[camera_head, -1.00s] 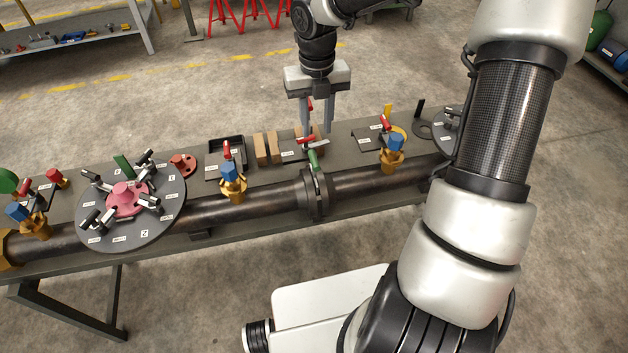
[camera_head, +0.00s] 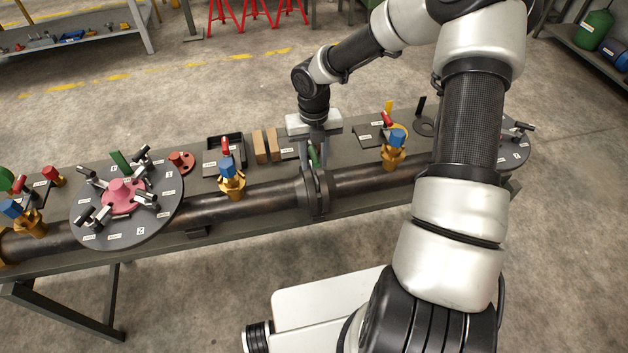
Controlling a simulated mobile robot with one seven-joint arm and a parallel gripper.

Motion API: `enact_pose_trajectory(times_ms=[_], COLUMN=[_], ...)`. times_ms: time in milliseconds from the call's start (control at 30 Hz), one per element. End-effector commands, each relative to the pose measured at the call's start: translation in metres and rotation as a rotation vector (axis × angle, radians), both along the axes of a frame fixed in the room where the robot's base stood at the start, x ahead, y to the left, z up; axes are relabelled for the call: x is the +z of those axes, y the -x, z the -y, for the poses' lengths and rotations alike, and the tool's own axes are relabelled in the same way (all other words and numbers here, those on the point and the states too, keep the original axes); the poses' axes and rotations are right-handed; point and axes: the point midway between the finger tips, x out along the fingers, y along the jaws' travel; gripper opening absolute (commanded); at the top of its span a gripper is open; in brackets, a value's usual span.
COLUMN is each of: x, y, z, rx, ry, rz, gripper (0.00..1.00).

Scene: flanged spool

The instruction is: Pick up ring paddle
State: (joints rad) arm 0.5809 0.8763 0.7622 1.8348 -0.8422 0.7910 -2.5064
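My gripper (camera_head: 315,158) points down over the middle of the bench, at the flanged joint (camera_head: 317,192) of the pipe. Its two fingers stand apart, with a green upright tab (camera_head: 313,155) showing between or just in front of them. I cannot tell whether they touch it. Which piece is the ring paddle is not certain. A yellow ring (camera_head: 402,131) with an upright yellow handle lies on the bench right of the gripper. A dark ring (camera_head: 424,128) with a black upright tab lies farther right, partly beside my arm.
Brass valves with blue caps stand left (camera_head: 231,178) and right (camera_head: 394,150) of the joint. Wooden blocks (camera_head: 266,147) and a black tray (camera_head: 225,148) lie behind the pipe. A large grey disc (camera_head: 160,205) with clamps is at the left.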

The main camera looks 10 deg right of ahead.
Motion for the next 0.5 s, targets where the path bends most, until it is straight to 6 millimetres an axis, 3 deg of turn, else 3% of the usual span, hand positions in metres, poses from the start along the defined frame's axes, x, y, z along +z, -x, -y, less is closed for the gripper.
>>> enact_pose_trajectory(times_ms=[100,333,500], x=[-0.0164,-0.0184,-0.0182], y=[0.0005,0.0002,0.0002], z=[-0.0001,0.0005,0.0004], rx=[0.001,0.0,0.0], ry=[-0.001,0.0,0.0], rz=[-0.001,0.001,0.001], gripper=[0.32,0.32,0.05])
